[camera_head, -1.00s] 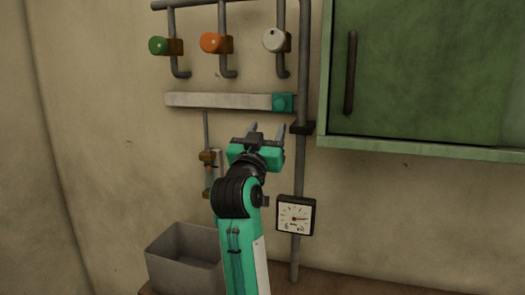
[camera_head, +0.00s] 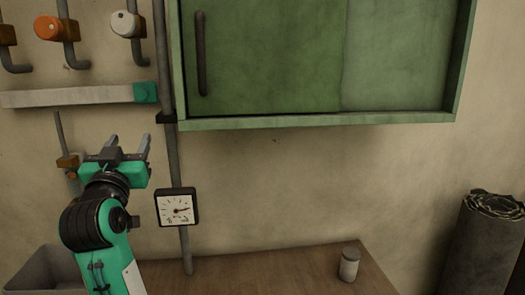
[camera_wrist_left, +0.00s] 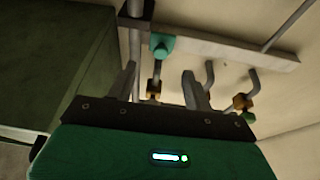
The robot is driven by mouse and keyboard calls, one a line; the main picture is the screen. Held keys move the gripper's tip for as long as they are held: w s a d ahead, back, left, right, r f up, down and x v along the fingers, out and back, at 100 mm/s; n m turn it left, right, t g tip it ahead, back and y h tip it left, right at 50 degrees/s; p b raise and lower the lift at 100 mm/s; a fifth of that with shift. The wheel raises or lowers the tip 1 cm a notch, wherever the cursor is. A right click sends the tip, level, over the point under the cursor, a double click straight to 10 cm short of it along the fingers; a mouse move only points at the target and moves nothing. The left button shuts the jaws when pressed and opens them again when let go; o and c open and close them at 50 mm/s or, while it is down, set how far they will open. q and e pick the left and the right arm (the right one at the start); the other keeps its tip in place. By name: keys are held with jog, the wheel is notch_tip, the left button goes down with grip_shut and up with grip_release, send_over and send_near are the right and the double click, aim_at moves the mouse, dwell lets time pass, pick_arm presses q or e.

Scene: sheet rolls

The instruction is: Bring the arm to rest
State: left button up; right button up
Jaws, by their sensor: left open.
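My left gripper (camera_head: 128,147) is open and empty, with its two fingers pointing up, in the lower left of the head view. It is raised in front of the wall, below the white bar with the teal end (camera_head: 82,95) and left of the vertical pipe. In the left wrist view my gripper's fingers (camera_wrist_left: 160,85) stand apart with nothing between them. The bar and its teal end (camera_wrist_left: 162,46) show beyond them. My right gripper is not in view.
A green cabinet (camera_head: 270,60) hangs at the upper right of my gripper. A square gauge (camera_head: 177,207) is on the pipe. A grey bin (camera_head: 45,272), a small jar (camera_head: 349,264) on the wooden bench (camera_head: 280,275), and a dark roll (camera_head: 485,245) stand lower. Orange (camera_head: 47,28) and white (camera_head: 124,23) valve knobs are above.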

pick_arm(q)
jog(key=s+d+f+m+g+h, duration=0.2)
jog(key=s+f+g, duration=0.15)
jog(key=f, duration=1.25)
jog(key=s+d+f+m+g+h, duration=0.1)
jog(key=s+d+f+g+h, duration=0.2)
jog(key=f, duration=1.3)
jog(key=s+d+f+m+g, duration=0.15)
jog(key=s+f+g, duration=0.35)
jog(key=s+f, duration=0.65)
jog(key=s+d+f+g, duration=0.3)
jog(key=s+f+g, duration=0.3)
jog(key=s+f, duration=0.55)
jog(key=s+f+g, duration=0.2)
jog(key=s+f, duration=0.1)
jog(key=f, duration=2.9)
jog(key=s+a+f, duration=0.2)
jog(key=s+f, duration=0.7)
jog(key=s+a+f, duration=0.1)
jog(key=s+f, duration=0.8)
jog(key=s, duration=0.1)
jog(key=shift+a+g, duration=0.35)
jog(key=shift+r, duration=0.1)
